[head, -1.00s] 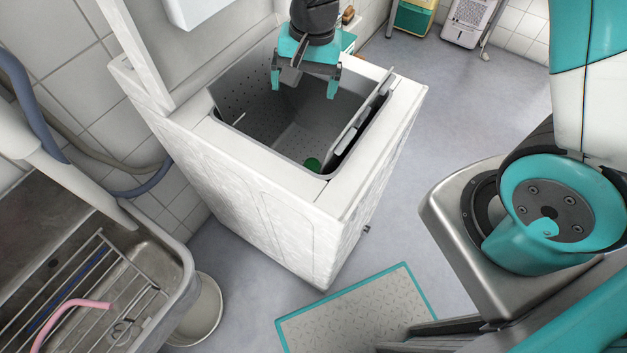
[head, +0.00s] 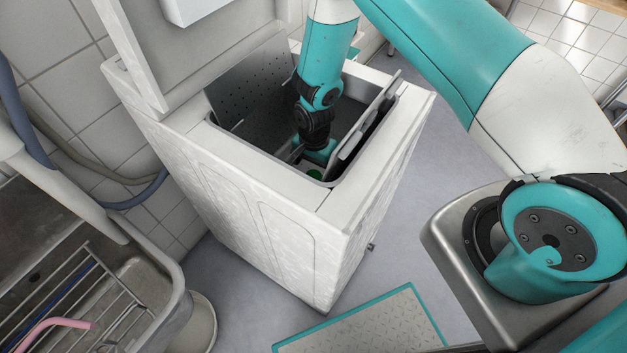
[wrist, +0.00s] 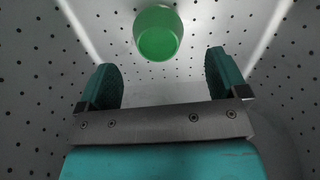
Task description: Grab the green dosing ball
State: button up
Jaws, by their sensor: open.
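The green dosing ball (wrist: 158,33) lies in the bottom of the grey perforated drum of the white top-loading washer (head: 270,220). In the head view only a small part of the ball (head: 315,174) shows, near the drum's front corner. My gripper (wrist: 165,82) is open and empty inside the drum. In the wrist view the ball is ahead of the two teal fingers, roughly centred between them and apart from both. In the head view the fingertips are hidden by my wrist and the drum edge.
The drum walls (wrist: 40,75) stand close on both sides of my gripper. The opened drum flap (head: 362,125) rises at the right of the opening, and the raised washer lid (head: 128,50) stands at the left. A metal sink (head: 150,275) is at lower left.

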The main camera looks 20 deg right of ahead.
aim_at(313, 176)
jog(key=f, duration=0.6)
jog(key=shift+s+a, duration=0.2)
jog(key=shift+r, duration=0.1)
jog(key=c, duration=1)
